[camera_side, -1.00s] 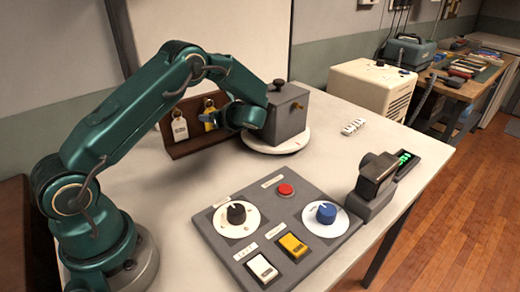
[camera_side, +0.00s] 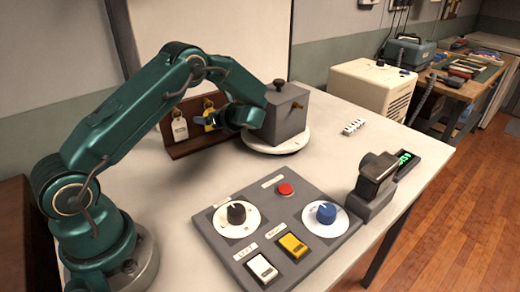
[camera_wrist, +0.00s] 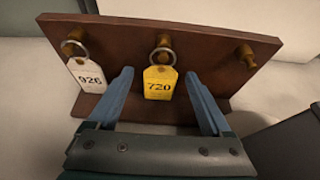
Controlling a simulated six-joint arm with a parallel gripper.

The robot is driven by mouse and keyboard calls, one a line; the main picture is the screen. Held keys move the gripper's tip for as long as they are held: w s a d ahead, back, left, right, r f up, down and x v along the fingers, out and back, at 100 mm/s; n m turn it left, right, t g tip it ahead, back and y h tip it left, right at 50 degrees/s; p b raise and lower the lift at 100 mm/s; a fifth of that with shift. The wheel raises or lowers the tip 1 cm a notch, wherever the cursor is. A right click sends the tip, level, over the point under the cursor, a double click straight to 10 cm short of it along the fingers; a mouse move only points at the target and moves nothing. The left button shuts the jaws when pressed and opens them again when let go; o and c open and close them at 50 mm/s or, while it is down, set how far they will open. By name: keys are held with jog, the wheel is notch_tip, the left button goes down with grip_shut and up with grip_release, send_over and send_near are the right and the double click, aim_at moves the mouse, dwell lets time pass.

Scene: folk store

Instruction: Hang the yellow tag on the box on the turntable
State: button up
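The yellow tag (camera_wrist: 160,83), marked 720, hangs by its ring from the middle peg of a brown wooden rack (camera_wrist: 206,50). In the side view the yellow tag (camera_side: 209,119) is partly hidden by my gripper. My gripper (camera_wrist: 158,82) is open, with one blue finger on each side of the yellow tag and a gap to each. The grey box (camera_side: 286,118), with a dark knob on top and a brass peg on its side, stands on the round white turntable (camera_side: 294,146), just right of my gripper.
A white tag (camera_wrist: 89,75) marked 926 hangs on the rack's left peg; the right peg (camera_wrist: 245,54) is bare. A control panel (camera_side: 262,218) with knobs, a red button and switches lies at the table's front. A white strip of small blocks (camera_side: 353,127) lies right of the turntable.

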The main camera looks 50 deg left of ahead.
jog(key=shift+d, duration=0.1)
jog(key=s+d+r+n+t+h, duration=0.1)
jog(key=s+d+r+n+h, duration=0.15)
jog(key=s+d+r, duration=0.35)
jog(key=s+d+r+n+t+h, duration=0.1)
jog(key=s+d+r+n+h, duration=0.1)
jog(key=d+r+n, duration=0.45)
jog(key=s+d+f+n+t+h, duration=0.2)
jog(key=s+d+n+h, duration=0.7)
jog(key=d, duration=0.6)
jog(key=shift+s+f+n+t, duration=0.3)
jog(key=shift+s+t, duration=0.1)
jog(key=shift+s, duration=0.45)
